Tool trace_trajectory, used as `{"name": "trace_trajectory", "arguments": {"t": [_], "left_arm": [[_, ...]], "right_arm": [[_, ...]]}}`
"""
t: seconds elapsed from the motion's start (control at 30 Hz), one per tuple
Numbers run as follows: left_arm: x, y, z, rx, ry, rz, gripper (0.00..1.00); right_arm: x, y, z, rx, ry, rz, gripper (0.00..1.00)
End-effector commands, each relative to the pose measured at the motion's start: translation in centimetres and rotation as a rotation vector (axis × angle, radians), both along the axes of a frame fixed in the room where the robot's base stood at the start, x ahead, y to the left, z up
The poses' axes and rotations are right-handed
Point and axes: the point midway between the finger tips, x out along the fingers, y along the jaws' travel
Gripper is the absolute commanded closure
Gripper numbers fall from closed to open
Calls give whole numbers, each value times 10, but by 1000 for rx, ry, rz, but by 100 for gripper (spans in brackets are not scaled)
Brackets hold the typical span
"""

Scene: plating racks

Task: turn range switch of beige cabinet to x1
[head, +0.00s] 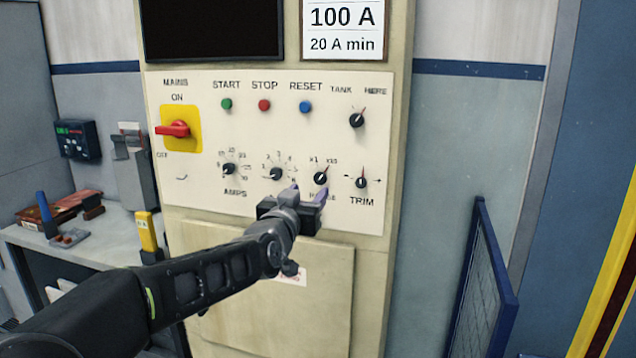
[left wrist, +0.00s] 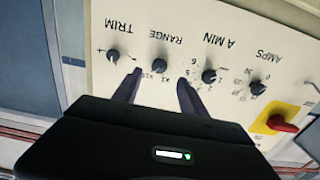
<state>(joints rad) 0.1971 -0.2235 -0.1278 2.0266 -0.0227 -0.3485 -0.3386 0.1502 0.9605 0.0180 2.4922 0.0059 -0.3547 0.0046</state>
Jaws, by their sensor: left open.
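The beige cabinet (head: 270,228) stands in front of me with a cream control panel. Its range switch (head: 320,178) is a small black knob with x1 marked at its upper left and x10 at its upper right. The pointer appears to lean to the upper right, toward x10. My left gripper (head: 309,197) is open and empty, just below and in front of this knob, partly covering the RANGE label. In the left wrist view, upside down, the range knob (left wrist: 160,66) lies beyond and between the two open fingertips (left wrist: 158,84). No contact shows. My right gripper is not in view.
The trim knob (head: 361,182) is close on the right, and the A MIN knob (head: 276,174) and amps knob (head: 229,169) are on the left. A red-handled mains switch (head: 173,130) sits farther left. A blue mesh rack (head: 482,290) stands at lower right.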

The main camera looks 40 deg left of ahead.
Motion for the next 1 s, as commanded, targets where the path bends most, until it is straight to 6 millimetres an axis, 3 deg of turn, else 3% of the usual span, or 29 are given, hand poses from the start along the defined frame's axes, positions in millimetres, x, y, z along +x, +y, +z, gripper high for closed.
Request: {"name": "trace_trajectory", "arguments": {"t": [0.17,0.6,1.0], "left_arm": [[9,3,1,-1,2,-1,50],[66,23,1,0,3,0,50],[74,26,-1,0,1,-1,50]], "right_arm": [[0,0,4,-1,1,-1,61],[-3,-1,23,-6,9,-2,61],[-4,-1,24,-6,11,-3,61]]}}
